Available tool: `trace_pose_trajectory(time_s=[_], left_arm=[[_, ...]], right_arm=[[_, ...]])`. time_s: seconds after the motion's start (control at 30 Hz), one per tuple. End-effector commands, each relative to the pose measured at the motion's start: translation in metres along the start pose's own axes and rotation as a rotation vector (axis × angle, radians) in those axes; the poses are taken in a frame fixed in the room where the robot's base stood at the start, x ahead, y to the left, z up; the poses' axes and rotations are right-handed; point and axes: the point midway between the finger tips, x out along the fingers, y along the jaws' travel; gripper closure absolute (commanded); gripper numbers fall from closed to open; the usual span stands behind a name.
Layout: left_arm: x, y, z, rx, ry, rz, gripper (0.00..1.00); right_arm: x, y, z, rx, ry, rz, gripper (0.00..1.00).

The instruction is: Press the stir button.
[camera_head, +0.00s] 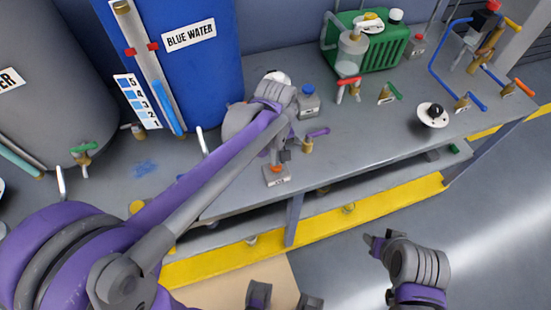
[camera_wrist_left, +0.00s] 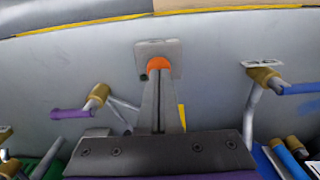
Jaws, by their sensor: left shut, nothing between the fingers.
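The stir button is an orange cap (camera_head: 276,169) on a small grey labelled base (camera_head: 277,180) at the bench's front edge. In the left wrist view the orange cap (camera_wrist_left: 158,63) stands on its pale plate (camera_wrist_left: 173,46). My left gripper (camera_head: 274,160) points down at the button, shut and empty. In the left wrist view its closed fingertips (camera_wrist_left: 158,74) overlap the cap's near edge. They are at or just above it; I cannot tell if the cap is pressed in. Parts of my right arm show at the lower right; its jaw state is unclear.
Close by on the bench (camera_head: 350,135) are a purple-handled valve (camera_head: 309,144) and a blue-lidded bottle (camera_head: 309,102). A blue water tank (camera_head: 200,75) stands behind left. A green machine (camera_head: 385,50) and a black knob (camera_head: 435,112) are to the right.

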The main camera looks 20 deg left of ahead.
Motion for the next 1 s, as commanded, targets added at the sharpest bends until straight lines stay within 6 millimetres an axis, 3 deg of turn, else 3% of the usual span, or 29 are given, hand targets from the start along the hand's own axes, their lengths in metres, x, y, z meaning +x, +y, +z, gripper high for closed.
trace_pose_trajectory(time_s=[0.47, 0.7, 1.0], left_arm=[[0.008, 0.000, 0.000, 0.000, 0.000, 0.000, 1.00], [0.031, -0.001, 0.001, 0.000, -0.001, -0.001, 1.00], [0.030, -0.001, 0.002, 0.001, -0.005, -0.001, 1.00]], right_arm=[[0.001, 0.000, 0.001, 0.000, -0.001, 0.000, 0.47], [0.014, 0.000, 0.012, 0.000, -0.008, 0.000, 0.47], [0.013, 0.000, 0.011, 0.000, -0.007, 0.000, 0.47]])
